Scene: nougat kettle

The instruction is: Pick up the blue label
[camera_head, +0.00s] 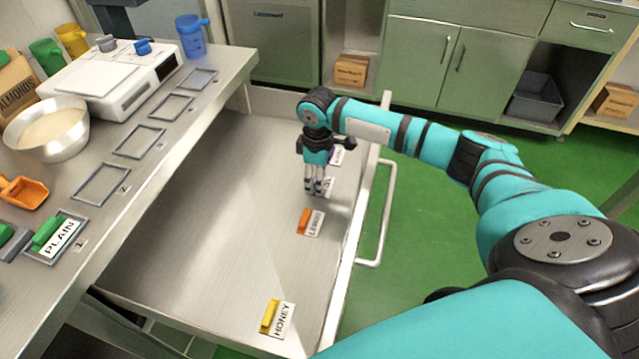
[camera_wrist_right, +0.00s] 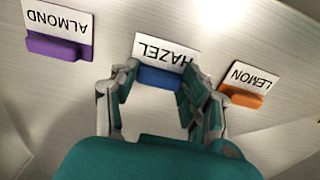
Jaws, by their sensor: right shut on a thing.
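The blue label, a blue block with a white HAZEL card, shows in the wrist view (camera_wrist_right: 158,77). It stands in the open metal drawer (camera_head: 210,225). My right gripper (camera_head: 315,190) reaches down into the drawer and is shut on the blue label, with its fingers at the sides of the block. In the head view the fingers hide most of the label. I cannot tell any gap between the label and the drawer floor. My left gripper is not in view.
The purple ALMOND label (camera_wrist_right: 60,46) and orange LEMON label (camera_wrist_right: 241,97) flank the blue one. The yellow HONEY label (camera_head: 270,316) is at the drawer's near end. The counter (camera_head: 195,110) holds a green PLAIN label (camera_head: 48,232), empty frames, a scale (camera_head: 115,80) and a bowl (camera_head: 47,130).

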